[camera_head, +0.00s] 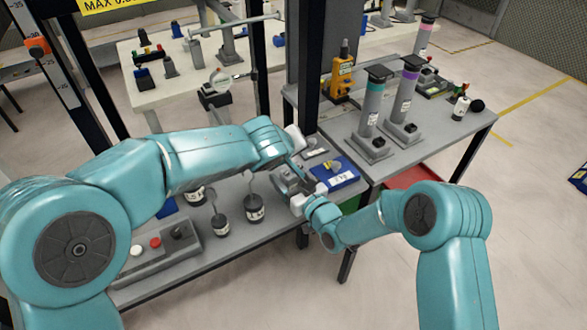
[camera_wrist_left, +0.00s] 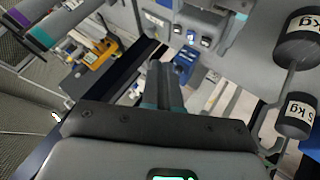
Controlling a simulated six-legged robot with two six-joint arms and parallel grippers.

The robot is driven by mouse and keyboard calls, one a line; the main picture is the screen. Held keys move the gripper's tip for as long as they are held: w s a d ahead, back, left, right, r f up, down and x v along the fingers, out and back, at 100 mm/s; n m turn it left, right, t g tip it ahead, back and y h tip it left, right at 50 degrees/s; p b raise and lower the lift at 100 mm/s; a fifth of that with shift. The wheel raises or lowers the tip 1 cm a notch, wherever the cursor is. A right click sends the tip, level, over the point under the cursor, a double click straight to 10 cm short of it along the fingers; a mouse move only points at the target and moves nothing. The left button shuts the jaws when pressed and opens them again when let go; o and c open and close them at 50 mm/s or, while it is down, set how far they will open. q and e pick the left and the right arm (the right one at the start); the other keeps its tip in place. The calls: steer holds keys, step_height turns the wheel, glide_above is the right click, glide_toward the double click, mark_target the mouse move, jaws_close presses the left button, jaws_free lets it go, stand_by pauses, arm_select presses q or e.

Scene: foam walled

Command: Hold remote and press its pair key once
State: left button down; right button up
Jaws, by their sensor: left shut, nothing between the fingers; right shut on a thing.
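My right gripper (camera_head: 291,184) is above the front bench, its arm coming in from the right. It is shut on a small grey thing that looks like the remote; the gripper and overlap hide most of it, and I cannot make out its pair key. My left gripper (camera_head: 299,168) comes in from the left, just above and very close to the right one. Its fingers (camera_wrist_left: 163,85) are shut and empty in the left wrist view. I cannot tell whether the two grippers touch.
A blue box (camera_head: 337,176) lies just right of the grippers. Black weights with hooks (camera_head: 254,208) and a grey control box (camera_head: 160,252) stand on the bench to the left. A dark post (camera_head: 308,70) rises behind. Grey canisters (camera_head: 403,100) stand on the right table.

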arm_select(q)
step_height(320, 180, up, 2)
steer(key=shift+r, duration=0.1)
stand_by(0.7)
arm_select(e)
steer(key=o, duration=1.2)
